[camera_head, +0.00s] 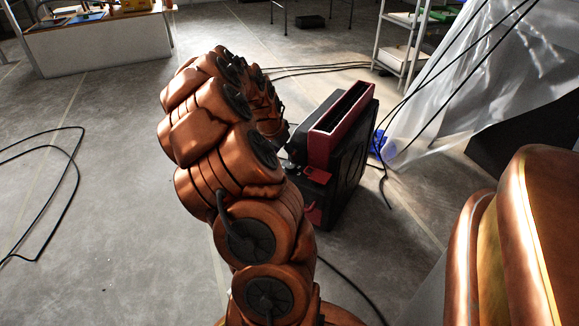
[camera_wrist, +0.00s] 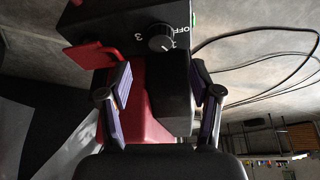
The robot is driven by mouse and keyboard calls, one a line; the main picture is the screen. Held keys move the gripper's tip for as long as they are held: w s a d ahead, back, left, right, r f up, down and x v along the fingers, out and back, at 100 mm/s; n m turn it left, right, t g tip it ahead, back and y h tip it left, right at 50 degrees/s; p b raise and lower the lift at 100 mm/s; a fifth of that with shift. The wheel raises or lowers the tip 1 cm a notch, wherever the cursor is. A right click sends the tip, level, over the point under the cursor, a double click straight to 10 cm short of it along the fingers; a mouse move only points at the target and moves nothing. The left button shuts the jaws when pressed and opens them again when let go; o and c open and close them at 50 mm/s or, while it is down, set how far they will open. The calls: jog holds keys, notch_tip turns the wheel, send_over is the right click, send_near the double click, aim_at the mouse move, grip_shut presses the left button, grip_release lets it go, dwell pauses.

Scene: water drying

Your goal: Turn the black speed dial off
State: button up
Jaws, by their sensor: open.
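The black speed dial (camera_wrist: 161,42) is a round knob on the black face of the machine in the wrist view, with "OFF" and numbers such as 3 printed around it. My gripper (camera_wrist: 163,80) is open, with its two purple-padded fingers apart. The dial lies ahead of the fingertips and between them in the picture; I see no contact. The red and black machine (camera_head: 340,125) stands on the floor in the head view. There my arm hides my gripper and the dial.
A red lever or tab (camera_wrist: 88,54) sticks out left of the dial. Black cables (camera_head: 320,70) run over the floor behind the machine. A plastic sheet (camera_head: 450,80) hangs at the right. Open floor lies to the left.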

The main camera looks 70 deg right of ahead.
aim_at(290, 166)
jog(key=b+x, duration=0.3)
jog(key=x, duration=0.4)
jog(key=shift+f, duration=0.2)
jog(key=shift+c, duration=0.3)
jog(key=c, duration=1.1)
